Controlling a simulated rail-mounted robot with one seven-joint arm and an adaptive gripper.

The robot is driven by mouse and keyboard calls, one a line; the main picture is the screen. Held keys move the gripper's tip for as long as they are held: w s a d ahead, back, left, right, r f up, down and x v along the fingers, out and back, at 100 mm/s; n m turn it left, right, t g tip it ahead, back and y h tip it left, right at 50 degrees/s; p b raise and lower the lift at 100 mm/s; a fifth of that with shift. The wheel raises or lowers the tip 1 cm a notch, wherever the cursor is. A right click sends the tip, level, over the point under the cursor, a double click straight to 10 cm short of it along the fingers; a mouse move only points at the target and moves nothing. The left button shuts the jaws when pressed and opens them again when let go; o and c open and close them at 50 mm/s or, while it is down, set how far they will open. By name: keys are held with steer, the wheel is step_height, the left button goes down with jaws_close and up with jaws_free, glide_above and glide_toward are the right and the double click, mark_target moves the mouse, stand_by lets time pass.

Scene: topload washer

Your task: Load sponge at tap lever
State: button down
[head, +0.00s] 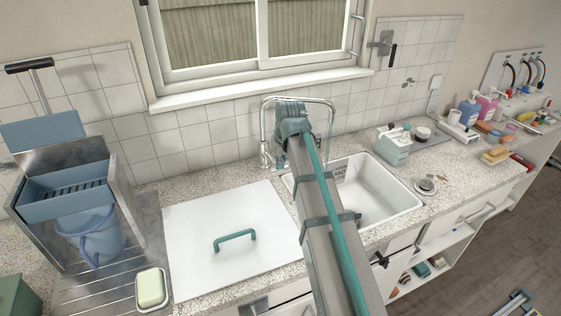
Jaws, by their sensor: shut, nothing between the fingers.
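The chrome tap (264,130) stands behind the sink; its spout arches to the right, and its base and what looks like a lever (266,157) show left of my arm. A pale yellow-green block (151,287), either a sponge or soap, lies in a small white dish at the front left. Yellow-orange sponge-like blocks (495,154) lie on the right counter. My arm crosses the middle, its far joint in front of the tap. My gripper cannot be made out and seems hidden behind the arm.
A white lid with a teal handle (236,239) covers the counter left of the white sink (402,197). A blue bucket (92,237) stands at the left.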

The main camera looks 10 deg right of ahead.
steer(key=shift+f, duration=0.65)
steer(key=shift+r, duration=0.1)
steer(key=v, duration=1.3)
steer(key=shift+p, duration=0.3)
steer(key=c, duration=1.5)
jaws_free()
steer(key=shift+s+r, duration=0.1)
steer(key=shift+r, duration=0.2)
steer(key=o, duration=1.4)
